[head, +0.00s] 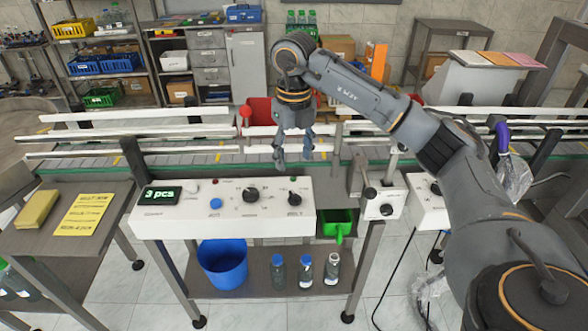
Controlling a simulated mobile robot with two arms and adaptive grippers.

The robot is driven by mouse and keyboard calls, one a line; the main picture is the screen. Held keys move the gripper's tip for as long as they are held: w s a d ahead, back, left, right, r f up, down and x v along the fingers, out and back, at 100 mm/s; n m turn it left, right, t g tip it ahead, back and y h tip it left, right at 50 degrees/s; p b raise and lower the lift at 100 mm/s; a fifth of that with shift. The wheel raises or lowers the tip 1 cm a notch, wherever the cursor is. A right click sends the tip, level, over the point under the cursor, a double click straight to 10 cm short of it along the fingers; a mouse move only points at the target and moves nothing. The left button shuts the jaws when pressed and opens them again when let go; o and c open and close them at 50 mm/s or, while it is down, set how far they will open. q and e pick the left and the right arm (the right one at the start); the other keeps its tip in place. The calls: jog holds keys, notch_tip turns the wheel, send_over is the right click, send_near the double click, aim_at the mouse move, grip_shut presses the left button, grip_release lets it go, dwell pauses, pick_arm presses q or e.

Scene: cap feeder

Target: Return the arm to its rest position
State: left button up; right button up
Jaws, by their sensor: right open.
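My right arm reaches in from the lower right of the head view. Its right gripper (294,163) hangs fingers-down above the back edge of the white control panel (225,222), near the conveyor (80,158). The fingers are apart and nothing shows between them. The gripper appears clear of the panel's knobs, though the exact gap is hard to judge. My left gripper does not show.
A blue bucket (222,266) and several bottles (305,270) stand on the shelf below the panel. A green bin (335,223) hangs to the right. A side table (110,228) with yellow sheets is at left. Guard rails run along the conveyor. Shelves line the back.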

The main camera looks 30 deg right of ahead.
jog(key=shift+r, duration=0.4)
